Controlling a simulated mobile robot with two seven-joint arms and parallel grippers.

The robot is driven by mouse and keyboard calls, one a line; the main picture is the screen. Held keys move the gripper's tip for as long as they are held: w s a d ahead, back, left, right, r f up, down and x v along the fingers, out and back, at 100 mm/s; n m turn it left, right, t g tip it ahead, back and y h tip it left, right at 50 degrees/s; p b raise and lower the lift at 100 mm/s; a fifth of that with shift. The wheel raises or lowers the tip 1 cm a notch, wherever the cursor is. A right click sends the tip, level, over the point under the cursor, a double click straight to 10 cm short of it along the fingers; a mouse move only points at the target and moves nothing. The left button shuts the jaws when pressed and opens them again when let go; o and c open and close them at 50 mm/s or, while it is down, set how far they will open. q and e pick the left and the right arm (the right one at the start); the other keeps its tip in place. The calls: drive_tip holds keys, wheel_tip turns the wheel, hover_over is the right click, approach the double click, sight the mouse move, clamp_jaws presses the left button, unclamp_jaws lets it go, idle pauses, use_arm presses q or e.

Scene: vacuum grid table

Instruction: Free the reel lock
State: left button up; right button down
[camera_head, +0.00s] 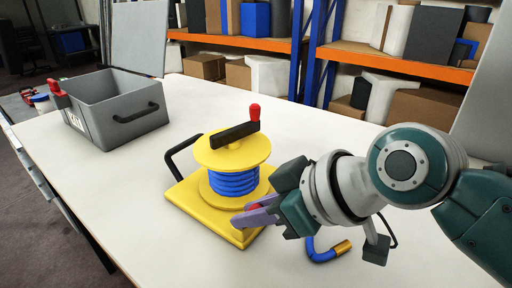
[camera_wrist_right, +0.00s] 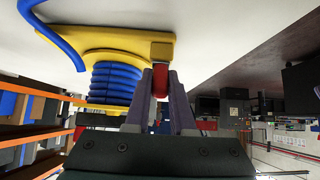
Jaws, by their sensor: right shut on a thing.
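The yellow hose reel (camera_head: 232,155) stands on the white table, with blue hose (camera_head: 234,182) wound on its drum. Its black crank (camera_head: 234,135) with a red knob is on top. My right gripper (camera_head: 254,213) is low at the front right of the reel's base. Its purple fingers are shut on the red reel lock (camera_wrist_right: 160,80), seen between them in the right wrist view. In the head view the lock (camera_head: 256,207) is mostly hidden by the fingers. My left gripper is not in view.
A loose hose end with a brass tip (camera_head: 342,247) lies on the table beneath my right arm. A grey crate (camera_head: 112,105) with black handles stands at the back left. Orange and blue shelves (camera_head: 390,66) with boxes stand behind. The table's middle left is clear.

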drive_tip(key=shift+w+a+r+g+h+p, duration=0.15)
drive_tip(key=shift+r+g+h+p, duration=0.2)
drive_tip(key=shift+r+p, duration=0.2)
drive_tip(key=shift+w+a+f+g+h+p, duration=0.15)
drive_tip(key=shift+a+f+g+h+p, duration=0.1)
drive_tip(key=shift+g+h+p, duration=0.3)
drive_tip(key=shift+w+a+h+b, duration=0.15)
drive_tip(key=shift+h+b, duration=0.15)
drive_tip(key=shift+h, duration=0.3)
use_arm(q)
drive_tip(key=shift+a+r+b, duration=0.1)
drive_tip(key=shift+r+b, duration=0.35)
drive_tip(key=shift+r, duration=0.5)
use_arm(e)
drive_tip(key=shift+w+a+f+g+h, duration=0.1)
drive_tip(key=shift+a+f+g+h, duration=0.05)
drive_tip(key=shift+g+h, duration=0.55)
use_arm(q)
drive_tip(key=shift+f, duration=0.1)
use_arm(e)
drive_tip(key=c, duration=0.8)
unclamp_jaws()
drive_tip(key=shift+a, duration=0.1)
drive_tip(key=shift+o, duration=0.2)
